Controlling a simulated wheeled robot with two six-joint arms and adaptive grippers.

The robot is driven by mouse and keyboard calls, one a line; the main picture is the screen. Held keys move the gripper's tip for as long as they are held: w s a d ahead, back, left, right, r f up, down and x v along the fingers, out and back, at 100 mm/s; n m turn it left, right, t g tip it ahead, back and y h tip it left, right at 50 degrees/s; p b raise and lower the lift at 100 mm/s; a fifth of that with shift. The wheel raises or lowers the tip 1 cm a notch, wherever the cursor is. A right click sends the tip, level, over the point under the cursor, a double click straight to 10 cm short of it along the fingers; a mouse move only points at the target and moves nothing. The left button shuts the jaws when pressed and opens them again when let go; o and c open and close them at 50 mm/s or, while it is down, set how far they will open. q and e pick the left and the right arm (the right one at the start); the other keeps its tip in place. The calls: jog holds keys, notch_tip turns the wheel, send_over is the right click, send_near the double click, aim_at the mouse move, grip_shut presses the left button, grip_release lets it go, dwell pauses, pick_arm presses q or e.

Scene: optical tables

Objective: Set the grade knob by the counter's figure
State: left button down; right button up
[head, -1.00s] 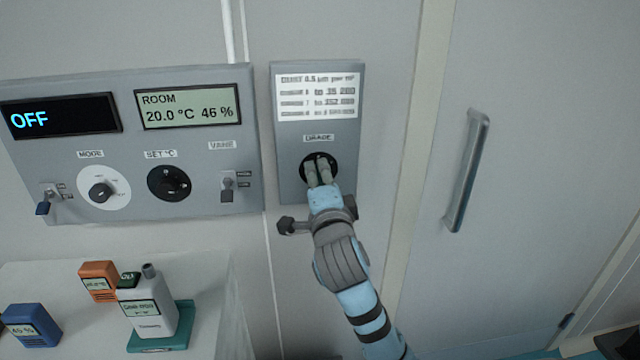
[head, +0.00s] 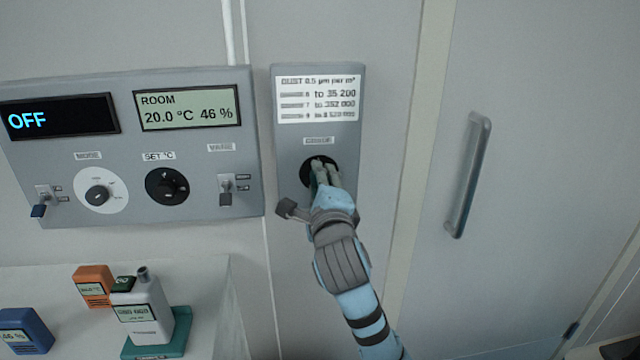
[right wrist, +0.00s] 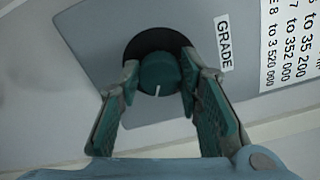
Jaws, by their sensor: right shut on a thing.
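The grade knob (right wrist: 155,68) is a round teal knob with a white pointer mark on a dark dial (head: 306,174), on the narrow grey panel (head: 288,150). My right gripper (head: 322,168) is shut on it. In the right wrist view the fingers (right wrist: 160,75) hold the knob from both sides, and the mark points down in the picture. In the head view the fingers hide most of the knob. The white counter (head: 143,315) stands on a teal base (head: 165,343) at the lower left; its small figure is unreadable. My left gripper is not in view.
A dust chart (head: 318,95) above the knob lists upper limits 35 200, 352 000 and 3 520 000. A wider panel (head: 130,205) on the left shows OFF and 20.0 °C, 46 %. Orange (head: 94,286) and blue (head: 25,330) boxes stand near the counter. A door handle (head: 468,175) is at right.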

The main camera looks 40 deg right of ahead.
jog(key=o, duration=1.2)
jog(key=shift+c, duration=0.2)
